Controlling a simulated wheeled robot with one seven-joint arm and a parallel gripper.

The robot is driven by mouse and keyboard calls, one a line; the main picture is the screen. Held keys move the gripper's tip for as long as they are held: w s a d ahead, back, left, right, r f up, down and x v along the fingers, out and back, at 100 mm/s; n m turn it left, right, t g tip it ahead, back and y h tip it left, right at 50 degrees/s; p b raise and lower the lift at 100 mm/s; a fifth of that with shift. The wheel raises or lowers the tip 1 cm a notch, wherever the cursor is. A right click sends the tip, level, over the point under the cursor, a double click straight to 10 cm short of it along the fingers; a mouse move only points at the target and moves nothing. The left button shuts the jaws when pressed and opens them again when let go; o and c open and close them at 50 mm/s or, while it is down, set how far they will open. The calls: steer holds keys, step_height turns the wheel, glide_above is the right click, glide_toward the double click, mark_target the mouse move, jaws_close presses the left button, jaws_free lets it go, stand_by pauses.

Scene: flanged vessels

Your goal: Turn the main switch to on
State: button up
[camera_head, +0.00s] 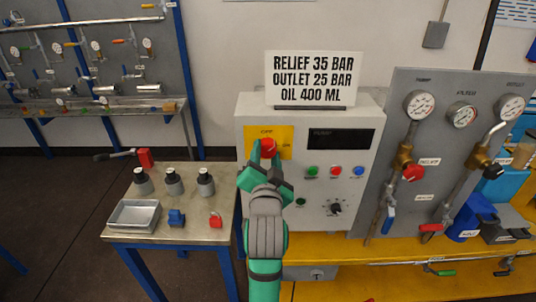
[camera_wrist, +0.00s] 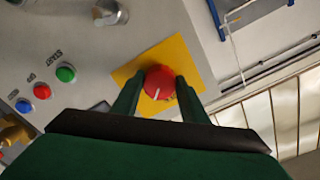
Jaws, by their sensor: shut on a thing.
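The main switch is a round red knob (camera_head: 267,146) on a yellow plate (camera_head: 284,133) at the upper left of the grey control box (camera_head: 250,117). The plate has an OFF label above the knob and another label to its right. My gripper (camera_head: 266,151) reaches up to the knob with one finger on each side, shut on it. In the wrist view the red knob (camera_wrist: 159,82) sits between the two green fingers, with a white pointer line on its face. The fingers hide part of the knob's sides.
The box also bears a dark display (camera_head: 340,139), several coloured buttons (camera_head: 335,171) and a black dial (camera_head: 336,208). A gauge panel (camera_head: 440,100) with valves stands right. A side table (camera_head: 180,232) with bottles, a tray and a red lock stands left.

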steer(key=m, duration=0.4)
steer(key=shift+r+m, duration=0.15)
steer(key=shift+m, duration=2.05)
steer(key=o, duration=1.1)
steer(key=shift+d, duration=0.1)
steer(key=shift+c, duration=0.2)
